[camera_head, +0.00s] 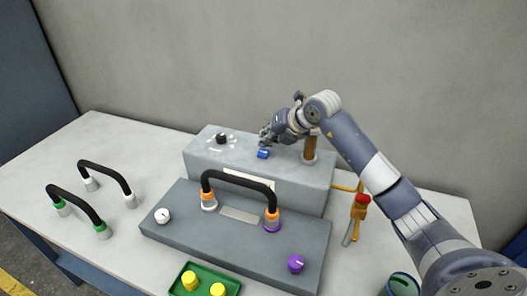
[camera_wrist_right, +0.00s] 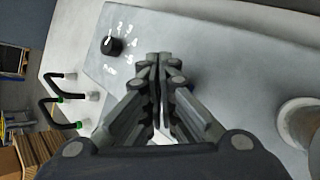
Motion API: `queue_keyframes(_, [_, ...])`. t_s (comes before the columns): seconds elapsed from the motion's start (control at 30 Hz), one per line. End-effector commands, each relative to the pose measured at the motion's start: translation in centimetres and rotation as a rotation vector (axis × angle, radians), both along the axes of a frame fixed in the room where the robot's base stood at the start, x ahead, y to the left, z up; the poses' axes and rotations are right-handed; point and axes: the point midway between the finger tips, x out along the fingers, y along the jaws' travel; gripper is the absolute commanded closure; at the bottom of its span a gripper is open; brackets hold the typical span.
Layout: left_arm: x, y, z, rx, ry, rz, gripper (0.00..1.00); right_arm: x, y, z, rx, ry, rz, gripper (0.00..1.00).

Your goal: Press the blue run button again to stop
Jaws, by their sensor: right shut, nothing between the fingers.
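The blue run button (camera_head: 263,154) sits on the top of the grey control box (camera_head: 210,163) at the back of the table. My right gripper (camera_head: 264,140) is shut and empty, just above and behind the button in the head view; I cannot tell whether it touches it. My left gripper is not in view.
A grey panel (camera_head: 180,225) in front carries a black handle (camera_head: 240,180), a white knob (camera_head: 162,216) and a purple knob (camera_head: 296,263). Two more handles lie left. A green tray (camera_head: 208,271) holds yellow parts.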

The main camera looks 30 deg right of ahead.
Motion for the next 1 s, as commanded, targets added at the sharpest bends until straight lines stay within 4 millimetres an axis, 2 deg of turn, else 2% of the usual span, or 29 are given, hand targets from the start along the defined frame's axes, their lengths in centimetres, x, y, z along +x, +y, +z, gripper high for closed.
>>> queue_keyframes(0.47, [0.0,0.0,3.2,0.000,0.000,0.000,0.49,0.0,0.0,4.8,0.000,-0.001,0.000,1.00])
queue_keyframes(1.0, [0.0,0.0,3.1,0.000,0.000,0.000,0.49,0.0,0.0,4.8,0.000,-0.001,0.000,1.00])
